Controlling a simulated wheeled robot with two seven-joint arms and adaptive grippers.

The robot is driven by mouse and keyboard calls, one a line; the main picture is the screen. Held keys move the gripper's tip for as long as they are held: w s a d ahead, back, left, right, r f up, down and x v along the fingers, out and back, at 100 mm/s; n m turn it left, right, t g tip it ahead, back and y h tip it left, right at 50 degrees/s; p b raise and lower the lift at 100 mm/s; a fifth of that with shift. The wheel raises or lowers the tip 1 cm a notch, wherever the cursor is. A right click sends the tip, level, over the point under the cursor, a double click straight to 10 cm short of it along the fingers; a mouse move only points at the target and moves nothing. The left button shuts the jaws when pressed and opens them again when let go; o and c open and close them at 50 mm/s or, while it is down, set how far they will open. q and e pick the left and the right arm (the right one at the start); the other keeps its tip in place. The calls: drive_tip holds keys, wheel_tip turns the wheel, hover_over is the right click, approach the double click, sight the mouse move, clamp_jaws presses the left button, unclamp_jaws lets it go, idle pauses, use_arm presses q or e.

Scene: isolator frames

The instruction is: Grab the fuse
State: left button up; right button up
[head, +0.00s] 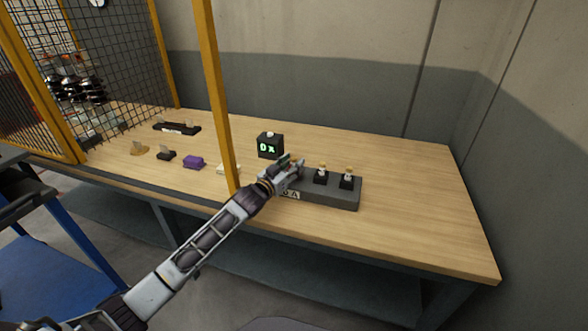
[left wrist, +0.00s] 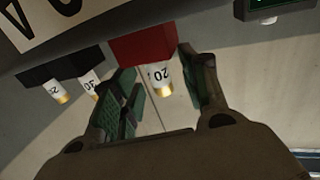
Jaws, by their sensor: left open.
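A fuse marked 20 (left wrist: 160,76), white with a brass end, sits in a red holder (left wrist: 143,46) in the left wrist view. My left gripper (left wrist: 160,68) is open, with its green-padded fingers on either side of this fuse. I cannot tell whether the fingers touch it. In the head view my left gripper (head: 286,163) is over the left end of the grey fuse block (head: 335,196) and hides that fuse. Two other fuses, (head: 322,168) and (head: 348,173), stand upright in black holders to the right. One reads 30 (left wrist: 90,83) in the left wrist view. My right gripper is not in view.
A black display box (head: 270,146) reading 0x stands just behind the gripper. A yellow post (head: 216,95) rises close to my left arm. Small parts, including a purple one (head: 194,162), lie left of it. The table (head: 420,215) is clear at the right.

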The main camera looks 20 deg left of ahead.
use_arm(q)
drive_tip(key=shift+w+d, duration=0.25)
drive_tip(key=shift+w, duration=0.45)
clamp_jaws()
